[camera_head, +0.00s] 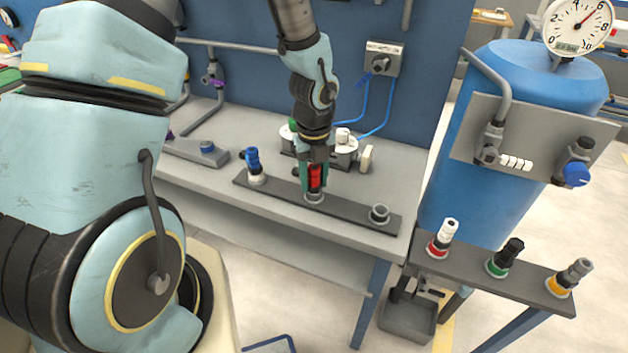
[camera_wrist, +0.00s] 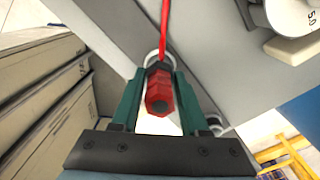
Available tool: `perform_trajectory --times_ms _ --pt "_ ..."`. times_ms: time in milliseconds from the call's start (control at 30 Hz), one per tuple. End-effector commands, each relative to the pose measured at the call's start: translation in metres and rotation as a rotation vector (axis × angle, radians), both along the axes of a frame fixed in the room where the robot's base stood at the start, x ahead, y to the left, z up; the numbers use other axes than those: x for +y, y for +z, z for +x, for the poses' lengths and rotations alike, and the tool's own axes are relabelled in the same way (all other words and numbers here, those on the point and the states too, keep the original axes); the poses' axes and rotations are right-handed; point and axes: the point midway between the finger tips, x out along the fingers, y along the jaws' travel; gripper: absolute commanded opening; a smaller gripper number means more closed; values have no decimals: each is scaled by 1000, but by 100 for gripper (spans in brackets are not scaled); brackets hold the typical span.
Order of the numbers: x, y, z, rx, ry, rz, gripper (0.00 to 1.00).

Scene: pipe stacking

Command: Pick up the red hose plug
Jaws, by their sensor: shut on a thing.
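The red hose plug (camera_head: 315,177) is upright at the middle grey ring (camera_head: 314,197) of the dark rail (camera_head: 346,211) on the workbench. My gripper (camera_head: 314,182) points down from above and is shut on the plug, with a green finger on each side of it. In the wrist view the red plug (camera_wrist: 159,92) sits between the two green fingers of my gripper (camera_wrist: 159,82). A thin red line runs up from it there. I cannot tell whether the plug's lower end is still seated in the ring or just above it.
A blue plug (camera_head: 253,163) stands at the rail's left end; an empty ring (camera_head: 380,213) is at its right end. White-topped equipment (camera_head: 343,147) stands close behind my gripper. A side shelf (camera_head: 470,265) with red, green and yellow-based fittings is at right, before a blue tank (camera_head: 500,95).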

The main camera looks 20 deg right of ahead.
Motion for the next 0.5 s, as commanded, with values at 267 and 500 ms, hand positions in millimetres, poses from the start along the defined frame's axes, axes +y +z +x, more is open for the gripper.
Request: perform_trajectory --times_ms 267,500 --pt "0 0 0 0 0 0 0" --pt "0 0 0 0 0 0 0"
